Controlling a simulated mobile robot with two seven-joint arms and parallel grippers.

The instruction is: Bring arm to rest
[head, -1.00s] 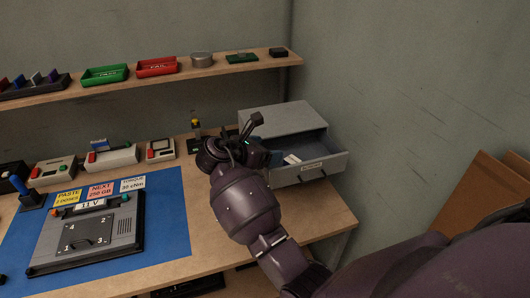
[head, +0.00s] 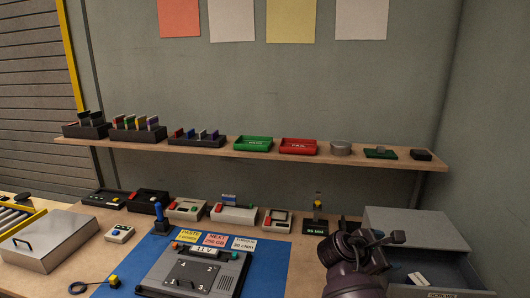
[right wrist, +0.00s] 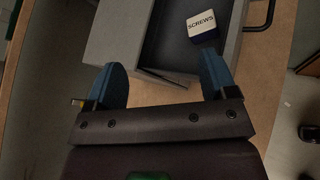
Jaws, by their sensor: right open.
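My right arm rises from the bottom edge of the head view, right of the blue mat, with its dark wrist (head: 350,262) beside the open drawer. In the right wrist view my right gripper (right wrist: 162,70) is open, its two blue fingers wide apart with nothing held between them. The grey drawer unit (right wrist: 130,35) lies just beyond the fingers. In the head view its fingers are mostly hidden by the wrist. My left gripper is not in view.
A shelf (head: 225,150) with trays crosses above. A metal box (head: 50,243) stands at left.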

